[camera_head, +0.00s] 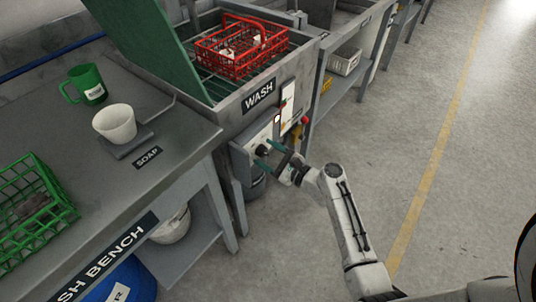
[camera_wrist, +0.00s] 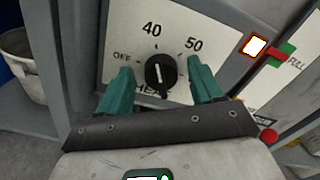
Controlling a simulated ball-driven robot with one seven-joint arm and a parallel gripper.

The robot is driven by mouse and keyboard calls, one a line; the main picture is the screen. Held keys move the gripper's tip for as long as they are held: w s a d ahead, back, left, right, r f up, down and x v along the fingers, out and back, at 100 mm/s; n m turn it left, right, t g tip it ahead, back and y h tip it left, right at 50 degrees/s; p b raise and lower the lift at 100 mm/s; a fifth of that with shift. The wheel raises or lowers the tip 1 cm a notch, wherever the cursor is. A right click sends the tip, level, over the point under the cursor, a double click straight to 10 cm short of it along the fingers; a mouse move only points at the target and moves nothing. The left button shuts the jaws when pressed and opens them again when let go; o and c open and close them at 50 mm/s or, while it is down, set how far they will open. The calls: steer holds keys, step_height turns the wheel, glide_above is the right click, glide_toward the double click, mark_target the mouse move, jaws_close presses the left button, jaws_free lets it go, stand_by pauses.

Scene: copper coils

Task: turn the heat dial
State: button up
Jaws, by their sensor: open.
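The heat dial (camera_wrist: 160,73) is a round black knob with a white pointer line on a pale panel (camera_wrist: 120,20). Marks OFF, 40 and 50 stand around it, and the word HEAT below it is partly hidden. In the head view the dial (camera_head: 262,151) is a small dark knob on the front of the wash unit. My gripper (camera_wrist: 162,82) is open, its two green fingers to the left and right of the dial, with gaps on both sides. In the head view my gripper (camera_head: 268,153) is at the panel. Whether the fingertips touch the panel is unclear.
A red knob (camera_wrist: 269,136) is lower right. The wash tank (camera_head: 222,111) holds a red basket (camera_head: 240,48). The wash bench (camera_head: 185,118) stands left; open floor lies right.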

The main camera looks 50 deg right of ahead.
steer(key=shift+c, duration=0.4)
steer(key=c, duration=0.9)
steer(key=shift+c, duration=0.2)
steer(key=shift+f, duration=0.1)
steer(key=n+b, duration=0.2)
steer(key=n, duration=0.1)
steer(key=shift+a+f+b, duration=0.15)
steer(key=shift+b, duration=0.15)
steer(key=n+b, duration=0.3)
steer(key=shift+f+n, duration=0.15)
steer(key=shift+n, duration=0.15)
steer(key=n+b, duration=0.4)
steer(key=n, duration=0.1)
steer(key=shift+n, duration=0.3)
steer(key=o, duration=1)
